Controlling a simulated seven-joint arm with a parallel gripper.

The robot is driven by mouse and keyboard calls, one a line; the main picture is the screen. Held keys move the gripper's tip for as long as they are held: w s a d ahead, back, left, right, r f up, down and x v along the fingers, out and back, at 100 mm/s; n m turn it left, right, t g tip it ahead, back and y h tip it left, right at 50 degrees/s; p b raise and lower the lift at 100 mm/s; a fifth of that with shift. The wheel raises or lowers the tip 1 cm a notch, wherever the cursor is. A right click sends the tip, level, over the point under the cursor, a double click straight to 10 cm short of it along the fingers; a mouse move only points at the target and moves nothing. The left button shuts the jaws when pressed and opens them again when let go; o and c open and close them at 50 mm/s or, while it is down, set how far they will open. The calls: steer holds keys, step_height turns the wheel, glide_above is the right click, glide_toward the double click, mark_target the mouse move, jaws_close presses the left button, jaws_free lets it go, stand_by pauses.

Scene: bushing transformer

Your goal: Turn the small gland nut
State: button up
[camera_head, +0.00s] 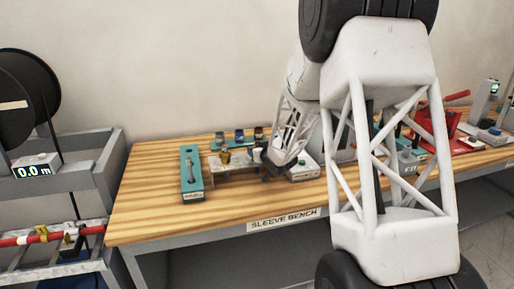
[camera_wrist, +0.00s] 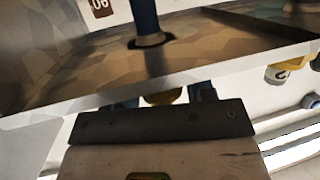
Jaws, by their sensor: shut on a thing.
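My gripper (camera_head: 270,172) is low over the bench beside a small stand, and its fingertips are hard to make out in the head view. In the wrist view my gripper (camera_wrist: 164,93) has its two dark fingers on either side of a yellow, brass-like nut (camera_wrist: 165,97), which looks like the small gland nut. It is shut on this nut, just under the edge of a mottled plate (camera_wrist: 70,85). Most of the nut is hidden by the plate and the gripper body. A dark blue post (camera_wrist: 145,18) stands through a hole in the plate.
Another yellow fitting (camera_wrist: 285,72) hangs at the plate's right. The bench's front left is clear.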

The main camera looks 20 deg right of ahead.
steer(key=shift+n+g+y, duration=0.4)
steer(key=shift+n+y, duration=0.5)
steer(key=shift+y, duration=0.3)
steer(key=shift+n+g+y, duration=0.4)
steer(key=shift+n+y, duration=0.4)
steer(key=shift+y, duration=0.2)
steer(key=shift+a+f+n+g+y, duration=0.1)
steer(key=shift+f+n+g+y, duration=0.05)
steer(key=shift+n+g+y, duration=0.2)
